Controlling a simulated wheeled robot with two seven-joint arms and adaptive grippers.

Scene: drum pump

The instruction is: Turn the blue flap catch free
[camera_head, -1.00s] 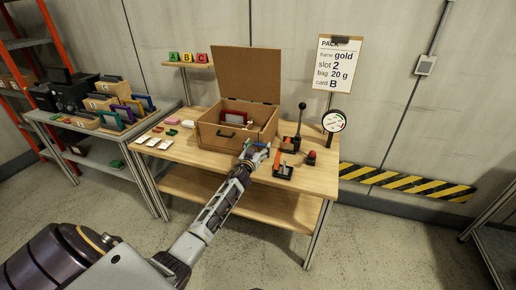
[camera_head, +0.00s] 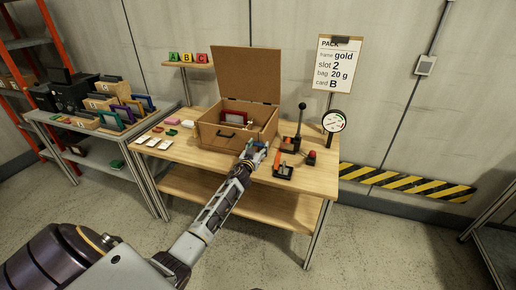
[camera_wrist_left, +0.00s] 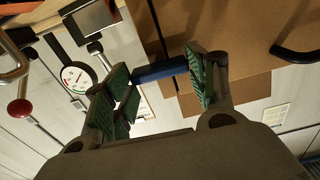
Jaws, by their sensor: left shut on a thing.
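The blue flap catch (camera_wrist_left: 160,70) is a short blue bar at the front of a brown cardboard box (camera_head: 207,138). In the left wrist view it lies between the green-padded fingers of my left gripper (camera_wrist_left: 163,80), which is shut on it. In the head view my left gripper (camera_head: 256,149) is at the right end of the box front and hides most of the catch. The box lid (camera_head: 247,75) stands open and upright at the back. My right gripper is not in view.
The box stands on a wooden table (camera_head: 190,163) with a red framed piece (camera_head: 233,118) inside. To its right are a lever press (camera_head: 300,122), an orange-handled tool (camera_head: 283,168), a red button (camera_head: 311,157) and a round gauge (camera_head: 333,122). White cards (camera_head: 153,142) lie on the left.

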